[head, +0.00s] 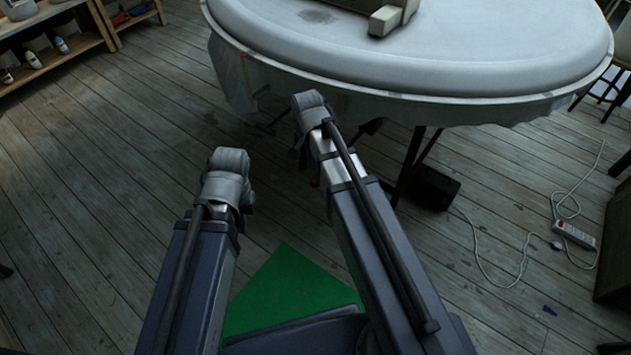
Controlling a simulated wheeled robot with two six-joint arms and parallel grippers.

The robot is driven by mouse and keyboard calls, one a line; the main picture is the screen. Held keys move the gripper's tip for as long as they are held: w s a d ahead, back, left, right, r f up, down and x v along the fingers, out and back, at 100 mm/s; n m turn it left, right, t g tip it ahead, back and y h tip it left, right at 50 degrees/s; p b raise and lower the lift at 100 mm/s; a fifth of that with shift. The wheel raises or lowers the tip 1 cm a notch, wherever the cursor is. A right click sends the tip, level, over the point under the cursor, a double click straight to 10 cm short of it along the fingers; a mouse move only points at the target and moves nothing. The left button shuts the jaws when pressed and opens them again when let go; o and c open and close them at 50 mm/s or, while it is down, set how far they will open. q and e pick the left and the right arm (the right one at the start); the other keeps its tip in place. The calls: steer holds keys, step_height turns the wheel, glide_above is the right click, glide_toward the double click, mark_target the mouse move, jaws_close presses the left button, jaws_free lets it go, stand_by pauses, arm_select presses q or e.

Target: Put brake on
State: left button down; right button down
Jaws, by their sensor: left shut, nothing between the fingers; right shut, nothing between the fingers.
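No brake can be made out in the head view. A large round white plaster-topped table (440,70) fills the top, with a torn-looking sheet (232,75) hanging from its left rim. A small red spot (243,56) shows at that rim. Dark legs (408,165) stand under the table, partly hidden by its top and my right arm. My two arms reach forward from the bottom edge. The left arm ends over bare floor and the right arm ends near the table's front rim. No fingers of either gripper show.
A pale block (392,17) sits on the tabletop. A black box (435,187) stands on the floor beneath. A white power strip (574,235) and cable (480,262) lie at right. Shelves (50,75) stand at upper left. Plank floor (90,200) at left is clear.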

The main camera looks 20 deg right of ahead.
steer(key=shift+w+d+f+b, duration=0.1)
steer(key=shift+d+f+b, duration=0.05)
steer(key=shift+f+b, duration=1.6)
steer(key=shift+w+d+f+b, duration=0.1)
steer(key=shift+d+f+b, duration=0.05)
steer(key=shift+f+b, duration=1.6)
step_height(320, 180, down, 4)
steer(key=b, duration=0.4)
steer(key=shift+f, duration=0.1)
steer(key=shift+r, duration=0.25)
steer(key=shift+s+a+r+p, duration=0.25)
steer(key=shift+s+a+p, duration=0.1)
steer(key=shift+s+a, duration=0.2)
steer(key=shift+s+a+r+p, duration=0.2)
steer(key=shift+s+a+p, duration=0.2)
steer(key=shift+a, duration=0.2)
steer(key=shift+r, duration=0.1)
step_height(320, 180, up, 8)
steer(key=p, duration=0.8)
glide_above(315, 180)
steer(key=s+a, duration=0.2)
steer(key=a, duration=0.1)
steer(key=shift+s+d, duration=0.1)
steer(key=shift+s, duration=0.05)
